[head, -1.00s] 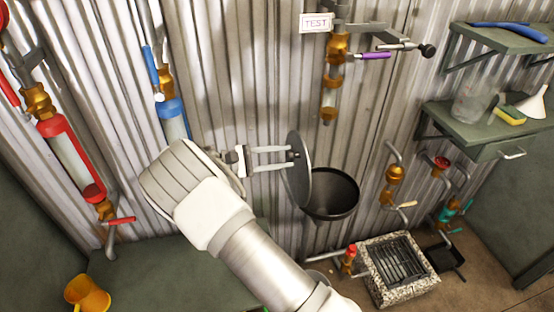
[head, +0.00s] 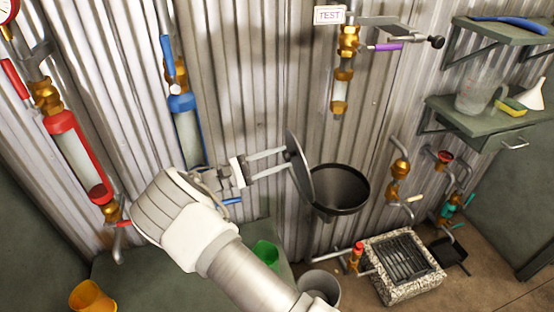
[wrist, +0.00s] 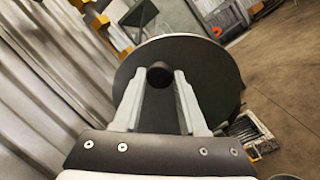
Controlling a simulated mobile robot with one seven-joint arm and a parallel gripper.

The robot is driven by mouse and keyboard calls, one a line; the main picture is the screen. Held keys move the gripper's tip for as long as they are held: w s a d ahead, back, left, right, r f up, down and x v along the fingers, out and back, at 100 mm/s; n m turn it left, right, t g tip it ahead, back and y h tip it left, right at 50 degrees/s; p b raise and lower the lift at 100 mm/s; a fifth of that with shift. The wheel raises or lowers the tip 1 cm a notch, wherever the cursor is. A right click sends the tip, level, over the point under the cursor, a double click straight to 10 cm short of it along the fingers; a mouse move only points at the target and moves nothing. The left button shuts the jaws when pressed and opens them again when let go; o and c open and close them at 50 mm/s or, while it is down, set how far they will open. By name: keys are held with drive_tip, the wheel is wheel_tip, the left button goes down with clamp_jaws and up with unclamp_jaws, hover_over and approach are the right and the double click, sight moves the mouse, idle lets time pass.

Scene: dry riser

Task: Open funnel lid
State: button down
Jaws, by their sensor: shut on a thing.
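The black funnel (head: 341,188) is fixed at the corrugated wall, its round mouth facing up and partly uncovered. Its round grey lid (head: 300,168) stands steeply tilted at the left side of the mouth. My gripper (head: 284,163) is left of the lid with its two fingers reaching to the lid's face. In the wrist view, the fingers are shut on a dark round knob (wrist: 159,75) at the middle of the lid (wrist: 205,68). The lid hides the left part of the funnel mouth.
A pipe with a purple-handled valve (head: 385,47) hangs above the funnel. A stone-edged grate (head: 400,266) and a grey bucket (head: 319,288) stand below. Green shelves (head: 495,120) with a jug are at right. Red and blue pipe fittings line the wall at left.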

idle(0.3)
drive_tip(key=shift+c, duration=2.3)
unclamp_jaws()
drive_tip(key=b+v, duration=0.2)
drive_tip(key=v, duration=1.5)
drive_tip(key=shift+a, duration=0.2)
drive_tip(key=shift+s+f, duration=0.1)
drive_tip(key=shift+s, duration=0.05)
